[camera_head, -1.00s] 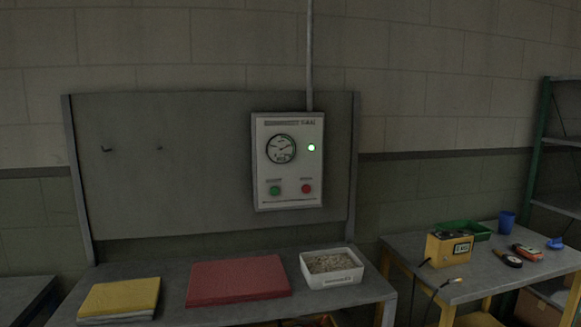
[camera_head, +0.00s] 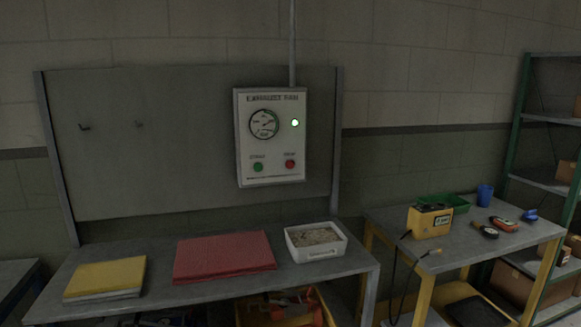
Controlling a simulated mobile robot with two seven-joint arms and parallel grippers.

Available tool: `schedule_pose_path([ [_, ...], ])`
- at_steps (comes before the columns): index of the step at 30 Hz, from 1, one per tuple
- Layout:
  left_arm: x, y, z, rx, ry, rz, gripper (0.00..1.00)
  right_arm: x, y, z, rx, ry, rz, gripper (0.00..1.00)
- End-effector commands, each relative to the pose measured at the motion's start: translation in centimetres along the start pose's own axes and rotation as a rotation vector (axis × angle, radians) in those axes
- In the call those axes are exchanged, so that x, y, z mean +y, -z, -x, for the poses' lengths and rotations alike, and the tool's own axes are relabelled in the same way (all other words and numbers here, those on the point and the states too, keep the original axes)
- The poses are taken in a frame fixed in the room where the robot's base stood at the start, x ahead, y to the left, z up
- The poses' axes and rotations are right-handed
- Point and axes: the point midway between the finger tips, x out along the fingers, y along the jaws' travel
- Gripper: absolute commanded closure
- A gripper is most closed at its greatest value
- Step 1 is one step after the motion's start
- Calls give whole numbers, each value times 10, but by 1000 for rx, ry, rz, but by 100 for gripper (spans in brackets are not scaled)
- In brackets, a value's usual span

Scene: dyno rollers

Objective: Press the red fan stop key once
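The red fan stop key (camera_head: 290,164) is a small round button at the lower right of a white control box (camera_head: 271,183) on a grey back panel. A green button (camera_head: 258,167) sits to its left. Above them are a round dial gauge (camera_head: 264,124) and a lit green lamp (camera_head: 295,123). Neither of my grippers shows in the head view. Nothing touches the box or covers its face.
Below the panel a grey bench (camera_head: 140,311) holds a yellow stack (camera_head: 105,277), a red mat (camera_head: 224,256) and a white tray (camera_head: 318,253) of granules. To the right, a second table (camera_head: 440,258) carries a yellow device (camera_head: 430,221). A green-framed shelf (camera_head: 521,110) stands at the far right.

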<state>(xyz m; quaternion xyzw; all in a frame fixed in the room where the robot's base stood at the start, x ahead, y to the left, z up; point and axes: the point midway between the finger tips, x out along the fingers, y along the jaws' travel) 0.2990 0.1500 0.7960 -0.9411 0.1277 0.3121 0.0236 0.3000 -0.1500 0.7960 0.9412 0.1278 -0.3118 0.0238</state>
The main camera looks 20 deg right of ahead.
Motion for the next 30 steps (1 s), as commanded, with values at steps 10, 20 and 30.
schedule_pose_path([
  [10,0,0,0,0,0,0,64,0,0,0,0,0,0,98],
  [20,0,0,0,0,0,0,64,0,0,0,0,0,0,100],
  [30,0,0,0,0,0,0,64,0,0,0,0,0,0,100],
])
